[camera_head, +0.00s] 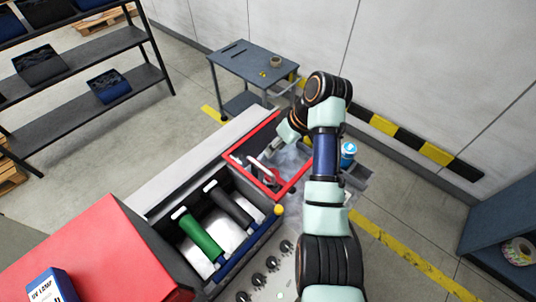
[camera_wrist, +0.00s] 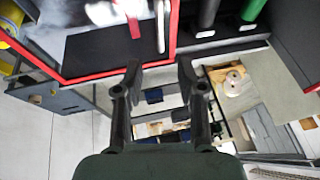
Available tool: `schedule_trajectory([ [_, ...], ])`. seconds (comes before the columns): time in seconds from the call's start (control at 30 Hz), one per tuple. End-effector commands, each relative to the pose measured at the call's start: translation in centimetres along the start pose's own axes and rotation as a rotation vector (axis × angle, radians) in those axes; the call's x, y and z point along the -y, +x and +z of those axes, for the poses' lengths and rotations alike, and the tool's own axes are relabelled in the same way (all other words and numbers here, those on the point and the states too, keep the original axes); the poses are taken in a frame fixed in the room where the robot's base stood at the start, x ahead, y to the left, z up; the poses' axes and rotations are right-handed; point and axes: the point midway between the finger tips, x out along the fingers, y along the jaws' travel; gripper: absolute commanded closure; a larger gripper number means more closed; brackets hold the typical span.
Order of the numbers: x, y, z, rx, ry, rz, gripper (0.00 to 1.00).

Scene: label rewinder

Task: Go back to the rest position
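My gripper (camera_wrist: 159,72) is open, with its two fingers apart and nothing between them in the wrist view. In the head view my arm reaches up from the bottom and bends back over the red-framed opening (camera_head: 296,186) of the machine; the fingertips are hard to make out there. The red frame also shows at the upper left in the wrist view (camera_wrist: 108,70), apart from the fingers. The label rewinder has a green roller (camera_head: 200,238) and a black roller (camera_head: 229,207) beside that opening.
A grey cart (camera_head: 250,62) with a tape roll (camera_head: 275,61) stands behind the machine. A blue-and-white container (camera_head: 348,150) is right of my arm. A red cover (camera_head: 100,250) with a labelled box (camera_head: 50,287) is at lower left. Dark shelving (camera_head: 85,100) stands at upper left.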

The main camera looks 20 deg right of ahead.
Motion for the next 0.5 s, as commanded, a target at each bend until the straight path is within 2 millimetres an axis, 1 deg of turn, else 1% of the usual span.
schedule_trajectory([
  [0.03, -0.06, -0.7, 0.01, -0.001, 0.001, 0.002, 0.61],
  [0.17, -0.02, -1.57, 0.04, 0.001, 0.001, 0.0, 0.61],
  [0.5, 0.0, -1.61, 0.03, 0.001, 0.001, 0.0, 0.61],
])
